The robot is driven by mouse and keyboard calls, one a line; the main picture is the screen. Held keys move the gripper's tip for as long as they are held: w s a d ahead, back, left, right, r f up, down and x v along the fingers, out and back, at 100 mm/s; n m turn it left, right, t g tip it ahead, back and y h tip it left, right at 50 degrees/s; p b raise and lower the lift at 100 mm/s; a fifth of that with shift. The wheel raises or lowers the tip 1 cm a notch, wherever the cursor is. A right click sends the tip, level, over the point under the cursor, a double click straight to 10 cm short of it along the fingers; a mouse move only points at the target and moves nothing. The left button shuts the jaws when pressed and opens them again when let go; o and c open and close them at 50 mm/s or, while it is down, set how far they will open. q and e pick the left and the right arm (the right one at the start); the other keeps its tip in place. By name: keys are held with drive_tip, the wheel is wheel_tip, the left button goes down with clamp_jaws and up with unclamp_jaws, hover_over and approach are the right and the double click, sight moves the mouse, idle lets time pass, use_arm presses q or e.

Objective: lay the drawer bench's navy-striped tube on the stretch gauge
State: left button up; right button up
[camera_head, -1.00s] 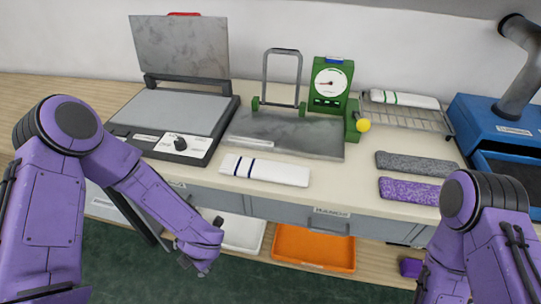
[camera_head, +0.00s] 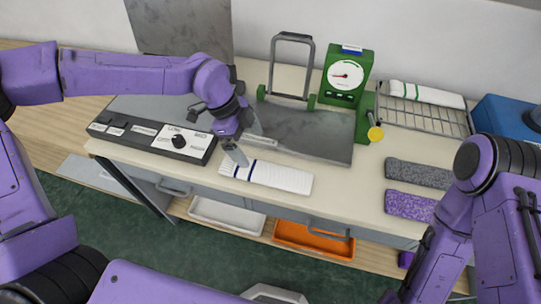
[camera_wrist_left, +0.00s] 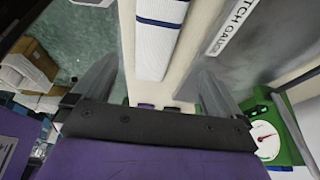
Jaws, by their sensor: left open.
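The navy-striped tube (camera_head: 284,179), white with dark blue bands near its left end, lies flat on the drawer bench in front of the stretch gauge. The gauge is a grey metal plate (camera_head: 315,135) with a green dial unit (camera_head: 344,79) and a wire frame behind. My left gripper (camera_head: 243,148) is open and empty above the tube's banded left end. In the left wrist view, the tube (camera_wrist_left: 157,47) lies between the lines of the spread fingers (camera_wrist_left: 155,78), beside the gauge plate (camera_wrist_left: 262,40). My right gripper is out of view; only its arm shows.
A green-striped white tube (camera_head: 428,95) lies on a wire rack (camera_head: 425,118). Grey (camera_head: 418,172) and purple (camera_head: 408,205) knitted pieces lie at right. A flat press (camera_head: 150,115) stands left of the gauge. White (camera_head: 225,214) and orange (camera_head: 312,240) trays sit below.

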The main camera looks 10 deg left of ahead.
sight(265, 172)
use_arm(q)
drive_tip(key=shift+w+d+f, duration=0.1)
drive_tip(key=shift+d+f, duration=0.05)
drive_tip(key=shift+f, duration=0.15)
drive_tip(key=f, duration=0.1)
drive_tip(key=s+d+f, duration=0.1)
drive_tip(key=f+p, duration=0.1)
drive_tip(key=shift+s+d+f, duration=0.15)
drive_tip(key=shift+d, duration=0.2)
drive_tip(key=p+x, duration=0.2)
drive_tip(key=x, duration=0.3)
drive_tip(key=shift+a+f, duration=0.1)
drive_tip(key=shift+f, duration=0.3)
drive_tip(key=c, duration=1)
